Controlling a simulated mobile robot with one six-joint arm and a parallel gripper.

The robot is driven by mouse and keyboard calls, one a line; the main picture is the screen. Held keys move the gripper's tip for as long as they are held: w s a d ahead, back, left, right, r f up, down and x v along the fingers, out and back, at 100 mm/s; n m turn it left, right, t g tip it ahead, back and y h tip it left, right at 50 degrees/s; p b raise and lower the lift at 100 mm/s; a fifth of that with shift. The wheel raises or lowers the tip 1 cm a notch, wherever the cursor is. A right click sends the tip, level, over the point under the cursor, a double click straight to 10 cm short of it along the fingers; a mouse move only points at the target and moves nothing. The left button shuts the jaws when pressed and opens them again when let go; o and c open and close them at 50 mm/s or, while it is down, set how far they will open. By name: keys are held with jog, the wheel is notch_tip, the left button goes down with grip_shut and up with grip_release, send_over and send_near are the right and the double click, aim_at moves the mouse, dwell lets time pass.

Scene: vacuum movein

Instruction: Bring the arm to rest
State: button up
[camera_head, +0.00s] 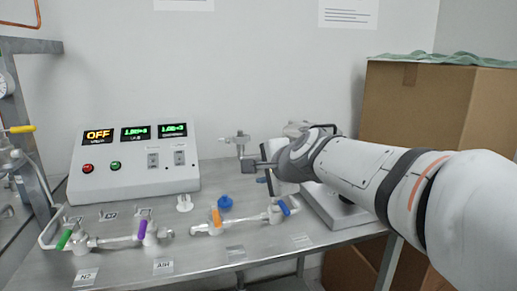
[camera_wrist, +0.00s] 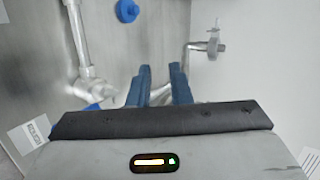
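My arm reaches in from the right in the camera_head view and ends over the metal bench (camera_head: 130,270), near its back right. My gripper shows clearly in the wrist view (camera_wrist: 161,70). Its two blue fingers are apart, with a narrow gap between them and nothing held. In the camera_head view the wrist hides most of the fingers. A metal fitting on the wall side (camera_head: 237,142) is just left of the gripper; it also shows to the right of the fingers in the wrist view (camera_wrist: 212,45). I cannot tell whether they touch.
A control box (camera_head: 133,168) reading OFF stands at the left. Valves with green (camera_head: 64,239), purple (camera_head: 142,229), orange (camera_head: 216,216) and blue (camera_head: 284,207) handles line the bench front. A blue knob (camera_head: 225,203) lies behind them. Cardboard boxes (camera_head: 415,105) stand at the right.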

jog(key=s+d+n+g+h+p, duration=0.2)
jog(key=s+d+n+p, duration=0.2)
jog(key=s, duration=0.4)
jog(key=s+d+f+n+g+h+p, duration=0.1)
jog(key=s+d+n+g+p, duration=0.2)
jog(key=s+p, duration=0.4)
jog(key=s+d+n+g+h+p, duration=0.2)
jog(key=s+d+n+p, duration=0.3)
jog(key=s+d, duration=0.2)
jog(key=shift+s+f+n+g+h, duration=0.15)
jog(key=shift+s+n+g+h, duration=0.2)
jog(key=shift+s, duration=0.7)
jog(key=shift+d, duration=0.1)
